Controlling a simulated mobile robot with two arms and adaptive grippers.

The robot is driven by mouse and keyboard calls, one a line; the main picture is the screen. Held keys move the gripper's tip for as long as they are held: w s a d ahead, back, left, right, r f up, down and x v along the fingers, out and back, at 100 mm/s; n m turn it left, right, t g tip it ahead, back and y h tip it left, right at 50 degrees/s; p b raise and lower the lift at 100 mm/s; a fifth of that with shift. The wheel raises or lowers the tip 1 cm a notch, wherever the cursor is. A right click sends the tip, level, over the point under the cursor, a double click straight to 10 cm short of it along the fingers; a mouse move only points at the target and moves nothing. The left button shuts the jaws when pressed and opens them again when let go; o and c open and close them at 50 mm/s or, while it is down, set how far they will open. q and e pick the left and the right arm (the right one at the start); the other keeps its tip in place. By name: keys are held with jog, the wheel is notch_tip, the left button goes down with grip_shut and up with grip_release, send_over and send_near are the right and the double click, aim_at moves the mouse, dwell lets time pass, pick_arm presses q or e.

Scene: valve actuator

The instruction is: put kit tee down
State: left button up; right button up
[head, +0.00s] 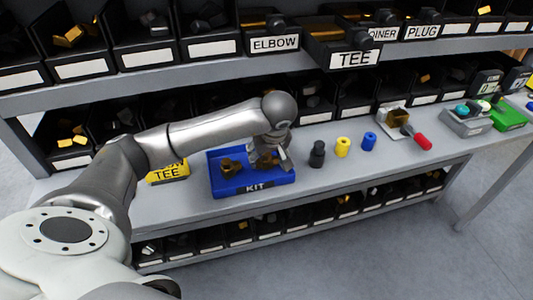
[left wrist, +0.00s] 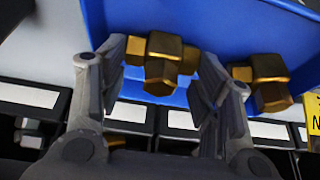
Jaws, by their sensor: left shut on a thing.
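The blue kit tray (head: 226,189), labelled KIT, sits on the bench in the head view. It fills the upper part of the left wrist view (left wrist: 225,28). My left gripper (head: 268,158) is over the right part of the tray, with its fingers low inside it. In the left wrist view, my left gripper (left wrist: 163,68) is shut on a brass tee (left wrist: 165,58), one finger on each side. I cannot tell whether the tee touches the tray floor. A second brass fitting (head: 230,167) lies in the tray's left part; it also shows in the left wrist view (left wrist: 262,78). My right gripper is out of view.
A red-handled valve (head: 421,142) is further right. Rows of bins (head: 275,42) line the shelf behind.

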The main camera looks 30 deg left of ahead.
pick_arm(q)
jog(key=o, duration=0.8)
jog(key=shift+r+p, duration=0.25)
jog(key=shift+p, duration=0.1)
jog(key=v, duration=1.1)
jog(key=shift+r+p, duration=0.3)
jog(key=shift+r, duration=0.1)
jog(key=shift+s, duration=0.1)
